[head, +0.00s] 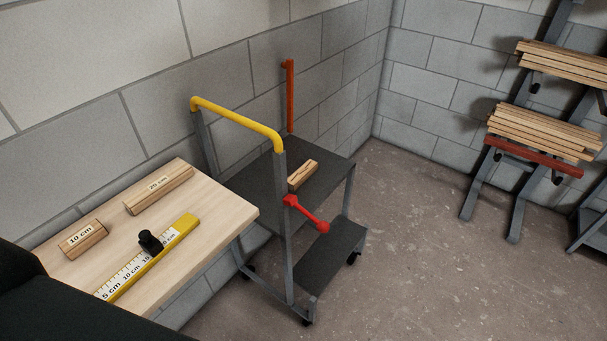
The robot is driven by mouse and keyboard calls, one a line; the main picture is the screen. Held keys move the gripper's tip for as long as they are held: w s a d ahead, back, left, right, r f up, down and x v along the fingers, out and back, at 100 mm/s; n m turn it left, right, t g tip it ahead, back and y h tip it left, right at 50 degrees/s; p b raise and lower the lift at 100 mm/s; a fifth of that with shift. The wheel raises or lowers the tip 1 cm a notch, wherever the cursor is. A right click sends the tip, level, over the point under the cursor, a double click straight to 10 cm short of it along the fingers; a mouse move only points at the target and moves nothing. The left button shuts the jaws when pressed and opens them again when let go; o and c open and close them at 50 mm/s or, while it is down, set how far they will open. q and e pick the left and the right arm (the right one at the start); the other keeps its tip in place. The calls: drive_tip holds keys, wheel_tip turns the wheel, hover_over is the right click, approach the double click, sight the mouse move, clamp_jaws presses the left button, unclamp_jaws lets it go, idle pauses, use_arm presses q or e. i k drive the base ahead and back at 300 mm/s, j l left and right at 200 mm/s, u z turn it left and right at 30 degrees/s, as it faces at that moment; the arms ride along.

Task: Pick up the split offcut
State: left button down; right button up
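A short wooden offcut (303,175) lies on the dark upper deck of a grey wheeled cart (330,157). A dark line runs along it that looks like a split. The cart's upright post stands just to its left in the picture. Two other short wood pieces lie on the pale table: one labelled 10 cm (83,239) and a longer one labelled 20 cm (159,190). Neither of my grippers is in view.
The cart has a yellow handle (236,124), a red lever (308,214) and a lower deck (331,252). A yellow ruler (184,228) with a black knob lies on the table (226,206). Racks of battens (541,130) stand right. The floor between is clear.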

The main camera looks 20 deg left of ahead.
sight(297, 180)
drive_tip(key=i+l+u, duration=0.1)
drive_tip(key=u, duration=0.7)
drive_tip(key=i+l+u, duration=0.4)
drive_tip(key=l, duration=0.15)
drive_tip(key=l+u, duration=0.2)
drive_tip(key=i+l+u, duration=0.1)
drive_tip(key=l, duration=0.25)
drive_tip(key=i+l, duration=0.15)
drive_tip(key=l, duration=0.2)
drive_tip(key=i+l+u, duration=0.15)
drive_tip(key=l, duration=0.2)
drive_tip(key=i+l, duration=0.1)
drive_tip(key=l, duration=0.35)
drive_tip(key=i+l, duration=0.1)
drive_tip(key=l, duration=0.4)
drive_tip(key=i+l, duration=0.1)
drive_tip(key=l, duration=0.35)
drive_tip(key=i+l+u, duration=0.1)
drive_tip(key=l, duration=0.4)
drive_tip(key=i+l, duration=0.1)
drive_tip(key=l, duration=0.35)
